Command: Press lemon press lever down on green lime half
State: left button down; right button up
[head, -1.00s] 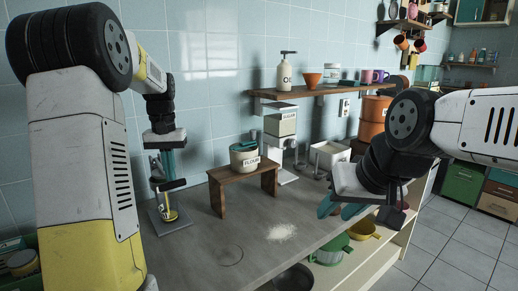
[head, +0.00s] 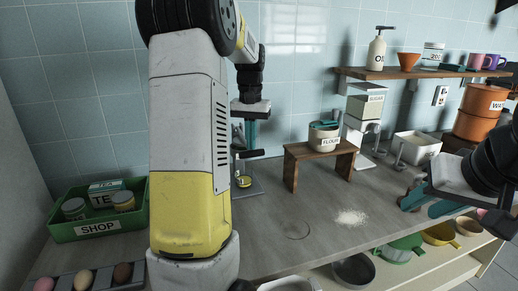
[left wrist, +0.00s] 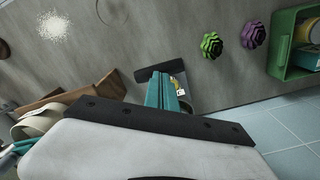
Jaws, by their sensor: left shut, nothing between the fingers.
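The lemon press stands on the counter, with a grey base plate (head: 250,191), a yellow part low down and a dark lever (head: 251,154) above. My left gripper (head: 250,147) points down at the lever, its teal fingers shut and empty. The fingertips look very close to the lever; I cannot tell if they touch it. In the left wrist view the shut fingers (left wrist: 160,76) overlap the dark lever bar (left wrist: 143,74), with part of the press base (left wrist: 190,84) behind. I cannot make out the green lime half. My right gripper (head: 427,209) is open and empty at the right.
A wooden stand (head: 322,150) bearing a flour pot (head: 323,139) is right of the press. A green crate (head: 62,232) is at the left. Green (left wrist: 211,45) and purple (left wrist: 253,35) rosette-shaped objects sit near the crate.

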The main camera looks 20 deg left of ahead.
pick_arm(q)
jog(key=shift+f, duration=0.2)
notch_tip(320, 180, up, 8)
dwell(1.6)
jog(key=shift+r, duration=0.1)
jog(key=s+d+f+t, duration=0.1)
jog(key=s+d, duration=0.3)
jog(key=s, duration=0.4)
jog(key=s+d+f+m+t+h, duration=0.1)
jog(key=s+d+t, duration=0.2)
jog(key=s, duration=0.5)
jog(key=s+d+f+m+t+h, duration=0.1)
jog(key=s+d+t, duration=0.1)
jog(key=s+d, duration=0.4)
jog(key=shift+s+f, duration=0.35)
jog(key=shift+s, duration=0.6)
